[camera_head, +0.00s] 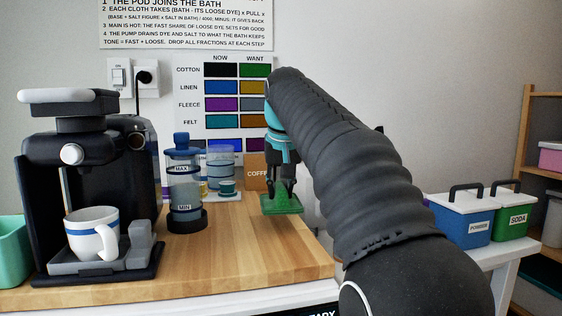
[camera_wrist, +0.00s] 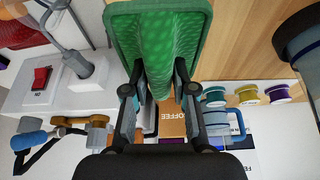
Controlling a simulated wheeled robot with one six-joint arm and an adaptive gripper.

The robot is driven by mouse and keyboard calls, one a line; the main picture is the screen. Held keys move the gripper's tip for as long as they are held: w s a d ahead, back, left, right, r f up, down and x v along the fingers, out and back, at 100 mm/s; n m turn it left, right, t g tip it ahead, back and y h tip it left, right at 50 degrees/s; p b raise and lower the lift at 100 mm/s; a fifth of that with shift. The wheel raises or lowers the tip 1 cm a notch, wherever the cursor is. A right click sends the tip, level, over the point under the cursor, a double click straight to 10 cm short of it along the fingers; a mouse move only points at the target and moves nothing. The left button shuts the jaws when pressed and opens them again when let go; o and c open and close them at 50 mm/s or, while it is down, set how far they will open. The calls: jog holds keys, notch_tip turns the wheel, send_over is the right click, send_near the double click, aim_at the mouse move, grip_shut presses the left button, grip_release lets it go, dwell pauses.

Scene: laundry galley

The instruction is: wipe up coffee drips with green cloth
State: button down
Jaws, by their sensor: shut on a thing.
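The green cloth (camera_head: 283,207) is a flat pad at the right end of the wooden counter (camera_head: 215,248). My gripper (camera_head: 281,186) points down above it and is shut on its raised middle. In the wrist view the cloth (camera_wrist: 158,38) fills the top middle, pinched between both fingertips (camera_wrist: 155,82). I cannot tell whether its underside touches the wood. No coffee drips show clearly in either view; the cloth and my arm hide part of the counter.
A dark coffee machine (camera_head: 80,165) with a white blue-banded mug (camera_head: 92,233) stands at left. A clear MAX/MIN canister (camera_head: 185,180) and a coffee box (camera_head: 256,172) stand behind. Small spools (camera_wrist: 247,94) line the back. The counter's front middle is clear. Lidded bins (camera_head: 461,217) stand right.

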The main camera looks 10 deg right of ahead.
jog(key=shift+r, duration=1.9)
